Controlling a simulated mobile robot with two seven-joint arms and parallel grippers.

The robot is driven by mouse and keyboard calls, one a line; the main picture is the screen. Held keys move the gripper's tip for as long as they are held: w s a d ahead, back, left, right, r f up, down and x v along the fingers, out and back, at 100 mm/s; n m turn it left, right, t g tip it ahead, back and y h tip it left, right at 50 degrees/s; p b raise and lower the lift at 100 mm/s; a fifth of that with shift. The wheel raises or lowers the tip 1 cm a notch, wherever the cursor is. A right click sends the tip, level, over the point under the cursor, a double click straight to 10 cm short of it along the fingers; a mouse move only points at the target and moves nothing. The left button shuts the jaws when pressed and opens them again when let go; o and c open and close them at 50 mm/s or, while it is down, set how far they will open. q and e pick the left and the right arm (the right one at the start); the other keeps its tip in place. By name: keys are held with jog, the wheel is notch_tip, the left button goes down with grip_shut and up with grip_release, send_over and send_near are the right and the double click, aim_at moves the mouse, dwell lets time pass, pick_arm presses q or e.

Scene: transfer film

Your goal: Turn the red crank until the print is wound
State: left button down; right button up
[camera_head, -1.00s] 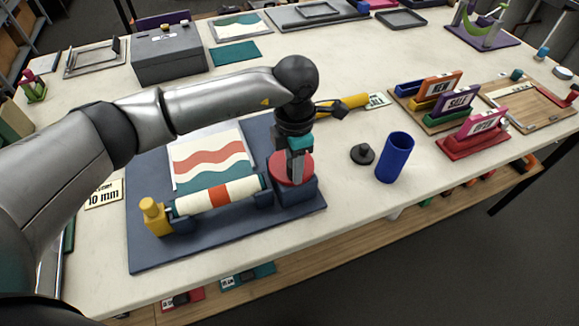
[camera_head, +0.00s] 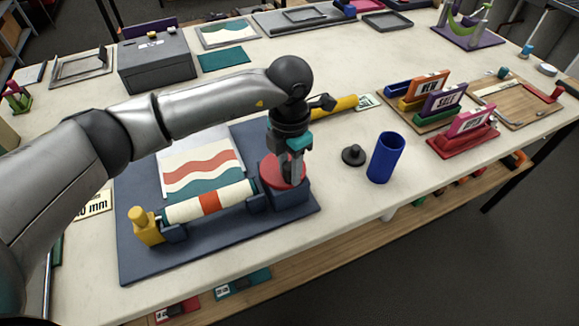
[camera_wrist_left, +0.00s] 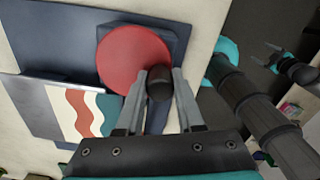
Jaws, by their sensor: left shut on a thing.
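The red crank (camera_head: 268,171) is a round red disc on a dark blue block at the right end of the winder base (camera_head: 180,255). Its dark knob (camera_wrist_left: 159,83) shows in the left wrist view between the fingers of my left gripper (camera_head: 291,178), which is shut on it from above. The cream roller (camera_head: 180,211) with a red-orange band lies left of the crank, between a yellow end knob (camera_head: 140,216) and the block. The print (camera_head: 200,170), with red and teal waves, lies flat behind the roller, its near edge at it.
A blue cup (camera_head: 385,160) and a black lidlike piece (camera_head: 353,156) stand right of the base. A yellow tube (camera_head: 335,108) lies behind my gripper. Colored sign stands (camera_head: 465,138) are farther right. A grey box (camera_head: 155,65) stands at the back left.

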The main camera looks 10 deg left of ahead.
pick_arm(q)
jog(key=c, duration=0.5)
grip_release()
jog(key=shift+c, duration=0.2)
jog(key=shift+r, duration=0.1)
notch_tip(320, 180, up, 15)
jog(key=shift+b, duration=0.4)
